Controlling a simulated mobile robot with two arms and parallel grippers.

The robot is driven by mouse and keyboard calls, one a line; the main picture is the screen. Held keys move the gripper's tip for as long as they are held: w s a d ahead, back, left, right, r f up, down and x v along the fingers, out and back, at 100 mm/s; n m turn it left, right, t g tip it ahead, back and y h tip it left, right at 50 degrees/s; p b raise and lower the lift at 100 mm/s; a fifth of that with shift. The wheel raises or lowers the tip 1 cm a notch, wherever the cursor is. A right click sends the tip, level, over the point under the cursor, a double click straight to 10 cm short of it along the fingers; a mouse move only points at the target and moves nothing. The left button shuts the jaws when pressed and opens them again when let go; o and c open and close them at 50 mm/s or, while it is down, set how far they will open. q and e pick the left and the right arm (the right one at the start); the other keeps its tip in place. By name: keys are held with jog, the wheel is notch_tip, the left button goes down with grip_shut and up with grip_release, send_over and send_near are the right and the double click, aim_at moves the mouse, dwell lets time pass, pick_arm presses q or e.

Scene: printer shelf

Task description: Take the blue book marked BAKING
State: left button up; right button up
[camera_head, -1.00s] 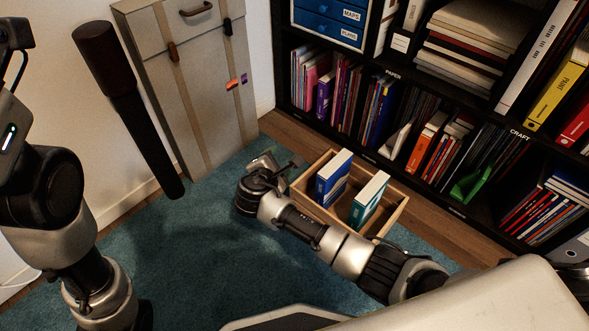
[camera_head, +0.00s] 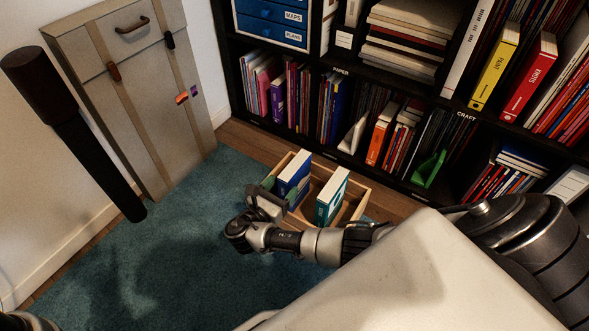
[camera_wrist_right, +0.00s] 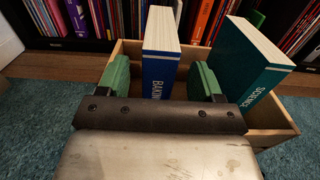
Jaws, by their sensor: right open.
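The blue book marked BAKING (camera_head: 293,176) stands upright in a wooden bin on the floor; it also shows in the right wrist view (camera_wrist_right: 160,66), its lettering partly hidden by my gripper. My right gripper (camera_head: 280,192) is open at the bin's left end. In the right wrist view my right gripper (camera_wrist_right: 161,80) has one green-padded finger on each side of the blue book, with a gap at the right finger; contact at the left is unclear. A teal book marked SCIENCE (camera_wrist_right: 240,70) leans to the right of the right finger. My left gripper is out of view.
The wooden bin (camera_head: 359,205) has low walls close around the gripper. A black shelf (camera_head: 400,183) full of books and folders stands right behind it. A tall beige case (camera_head: 128,100) stands at the left. Teal carpet (camera_head: 190,235) is clear left of the bin.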

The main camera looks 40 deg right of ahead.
aim_at(289, 179)
jog(key=b+x, duration=0.2)
jog(key=x, duration=0.1)
jog(key=shift+w+d+f, duration=0.15)
jog(key=shift+w+d, duration=0.05)
jog(key=shift+d, duration=0.2)
jog(key=shift+c, duration=0.5)
jog(key=shift+r, duration=0.2)
grip_shut()
